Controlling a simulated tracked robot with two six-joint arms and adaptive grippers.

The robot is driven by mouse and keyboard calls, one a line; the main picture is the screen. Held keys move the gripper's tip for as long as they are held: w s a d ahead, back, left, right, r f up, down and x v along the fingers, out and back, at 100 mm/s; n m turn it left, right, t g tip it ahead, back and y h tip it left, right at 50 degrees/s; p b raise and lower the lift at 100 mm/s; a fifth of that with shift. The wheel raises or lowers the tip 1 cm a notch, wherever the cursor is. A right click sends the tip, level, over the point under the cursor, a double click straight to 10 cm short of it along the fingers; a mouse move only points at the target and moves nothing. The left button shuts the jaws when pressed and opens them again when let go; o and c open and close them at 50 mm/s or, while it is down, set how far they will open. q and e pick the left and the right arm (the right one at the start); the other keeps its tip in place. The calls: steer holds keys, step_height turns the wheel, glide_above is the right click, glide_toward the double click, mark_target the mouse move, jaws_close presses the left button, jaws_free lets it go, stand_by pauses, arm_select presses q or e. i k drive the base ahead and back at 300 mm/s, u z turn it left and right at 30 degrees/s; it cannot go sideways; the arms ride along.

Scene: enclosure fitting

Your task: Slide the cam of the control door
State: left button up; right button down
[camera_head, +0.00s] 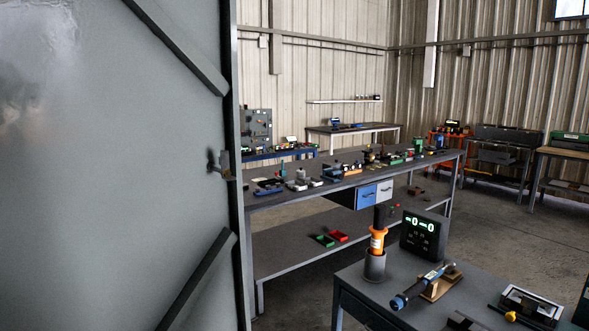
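A large grey metal door (110,180) fills the left side of the view, close to me, with two diagonal braces on its face. A small metal latch piece (222,165), which looks like the cam, sits at the door's right edge about mid-height. A short knob or pin sticks out on its left side. I cannot tell how far the cam is slid. Neither of my grippers shows in this view.
A long grey workbench (285,193) with tools stands behind the door's edge. A nearer table (390,289) at bottom right holds an orange-and-black tool (378,238) in a cup, a display box (423,236) and a blue-black tool (420,287). Open floor lies at right.

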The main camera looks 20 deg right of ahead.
mark_target(223, 160)
steer(key=z, duration=0.4)
steer(key=i, duration=0.85)
steer(key=z, duration=0.7)
